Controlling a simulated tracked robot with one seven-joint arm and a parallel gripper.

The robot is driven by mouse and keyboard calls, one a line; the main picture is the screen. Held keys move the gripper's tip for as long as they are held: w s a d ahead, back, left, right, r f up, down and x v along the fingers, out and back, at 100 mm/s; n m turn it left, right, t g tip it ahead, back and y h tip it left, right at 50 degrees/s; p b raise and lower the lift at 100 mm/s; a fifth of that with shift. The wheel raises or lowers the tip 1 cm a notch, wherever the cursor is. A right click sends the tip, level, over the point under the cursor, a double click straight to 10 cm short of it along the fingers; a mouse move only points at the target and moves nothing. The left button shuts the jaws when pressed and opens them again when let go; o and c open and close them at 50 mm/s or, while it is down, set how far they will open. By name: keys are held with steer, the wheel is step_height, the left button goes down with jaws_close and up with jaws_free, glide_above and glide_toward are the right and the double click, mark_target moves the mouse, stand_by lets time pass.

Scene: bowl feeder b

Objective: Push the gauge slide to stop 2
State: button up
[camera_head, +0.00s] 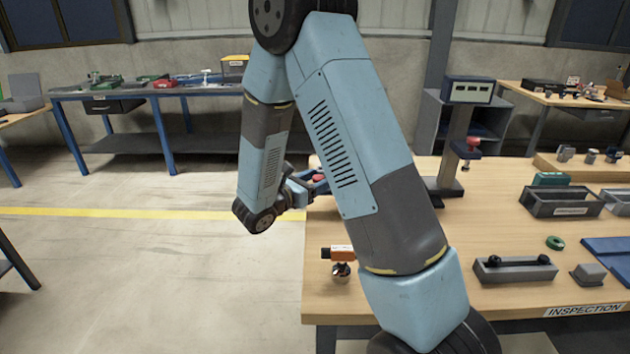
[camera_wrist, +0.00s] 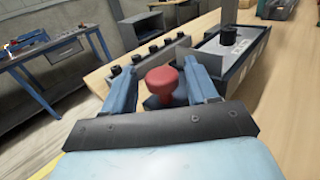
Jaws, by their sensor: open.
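In the wrist view, a red knob (camera_wrist: 163,82) stands between the two blue fingers of my gripper (camera_wrist: 160,72). The fingers are apart, with a gap visible on each side of the knob. The knob looks like the handle of the gauge slide, but its base is mostly hidden by my gripper. A grey rail with several black knobs (camera_wrist: 148,62) runs just beyond it. The stop numbers cannot be read. In the head view, my gripper (camera_head: 312,181) is at the bench's left edge, partly hidden behind my arm, with a bit of red near its fingers.
In the wrist view, a grey labelled box with a black cylinder (camera_wrist: 228,36) stands right of the rail. In the head view, the bench (camera_head: 480,215) holds an orange-topped piece (camera_head: 342,254), a grey block with black knobs (camera_head: 515,269) and a grey bin (camera_head: 562,203). Open floor lies left.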

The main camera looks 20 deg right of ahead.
steer(key=shift+w+d, duration=0.15)
steer(key=shift+d, duration=0.1)
steer(key=shift+c, duration=0.4)
steer(key=shift+r, duration=0.1)
jaws_close()
steer(key=shift+a, duration=0.2)
